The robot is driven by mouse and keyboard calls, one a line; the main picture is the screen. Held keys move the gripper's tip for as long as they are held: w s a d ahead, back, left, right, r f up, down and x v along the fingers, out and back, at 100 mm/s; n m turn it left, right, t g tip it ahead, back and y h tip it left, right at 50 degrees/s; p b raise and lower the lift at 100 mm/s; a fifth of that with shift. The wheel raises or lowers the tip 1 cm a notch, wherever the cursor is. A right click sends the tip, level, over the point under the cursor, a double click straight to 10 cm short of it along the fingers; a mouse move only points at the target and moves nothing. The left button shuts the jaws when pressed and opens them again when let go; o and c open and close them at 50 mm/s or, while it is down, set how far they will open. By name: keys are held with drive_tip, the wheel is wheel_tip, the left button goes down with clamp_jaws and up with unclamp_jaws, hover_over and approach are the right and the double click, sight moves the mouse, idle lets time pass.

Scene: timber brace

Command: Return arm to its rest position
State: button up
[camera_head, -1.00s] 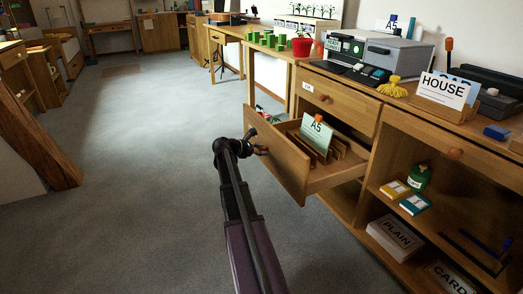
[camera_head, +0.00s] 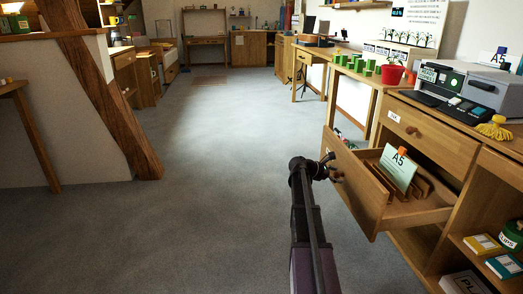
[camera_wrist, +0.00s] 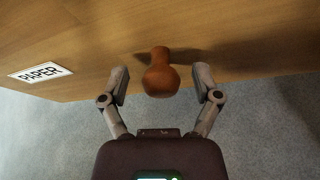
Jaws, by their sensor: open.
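My gripper (camera_wrist: 163,88) is open in the wrist view. Its two fingers stand apart on either side of a round wooden knob (camera_wrist: 159,78), with a gap on each side. The knob sits on the front of a drawer (camera_wrist: 200,30) that carries a PAPER label (camera_wrist: 40,73). In the head view my gripper (camera_head: 331,168) is at the front of this pulled-out drawer (camera_head: 355,185). The drawer holds dividers and a green A5 card (camera_head: 398,168).
A closed drawer (camera_head: 435,140) is above the open one. Shelves with small boxes (camera_head: 482,244) are at the lower right. A slanted timber post (camera_head: 100,90) stands at the left. The grey floor (camera_head: 210,180) between is clear.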

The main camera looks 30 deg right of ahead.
drive_tip(key=a+r+m+t+y+p, duration=0.25)
drive_tip(key=a+p, duration=0.35)
drive_tip(key=a, duration=1)
drive_tip(key=a+r+m+t+y+p, duration=0.1)
drive_tip(key=a+m+y+p, duration=0.4)
drive_tip(key=a, duration=1)
drive_tip(key=s+a+r+m+y+p, duration=0.1)
drive_tip(key=s+a+r+y+p, duration=0.15)
drive_tip(key=a, duration=0.65)
drive_tip(key=s+a+r+m+y+p, duration=0.15)
drive_tip(key=s+a+p, duration=0.25)
drive_tip(key=a, duration=0.5)
drive_tip(key=s+a+r+m+y+p, duration=0.1)
drive_tip(key=s+a+r+y+p, duration=0.2)
drive_tip(key=a, duration=0.7)
wheel_tip(320, 180, up, 36)
drive_tip(key=h+p, duration=0.1)
drive_tip(key=p, duration=3.7)
drive_tip(key=shift+w+d+r, duration=0.25)
drive_tip(key=shift+t+h, duration=0.25)
